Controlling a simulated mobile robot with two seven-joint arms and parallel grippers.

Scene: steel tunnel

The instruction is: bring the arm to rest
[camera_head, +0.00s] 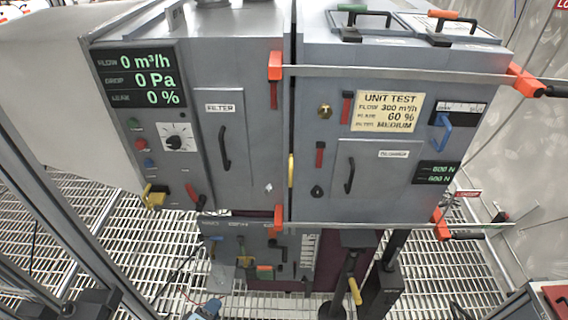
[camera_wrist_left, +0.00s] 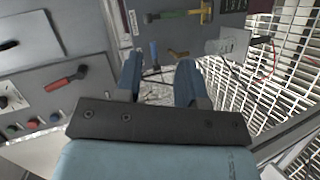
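My left gripper (camera_wrist_left: 158,68) shows in the left wrist view, with its two blue-grey fingers apart and nothing visible held between them. Beyond the fingers are a small blue handle, a brass-coloured handle and the grating. I cannot clearly make out the left gripper in the head view. My right gripper is in neither view. A grey cabinet (camera_head: 235,70) with a lit display stands at the left of the head view. A second grey unit (camera_head: 420,195) with a yellow "UNIT TEST" label stands beside it.
Orange-ended clamp bars (camera_head: 400,74) cross the right unit's front. A lower panel (camera_head: 225,230) with small handles sits beneath the units. Dark posts (camera_head: 388,255) stand below the right unit. Steel grating (camera_head: 440,280) covers the floor, with open stretches at both sides.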

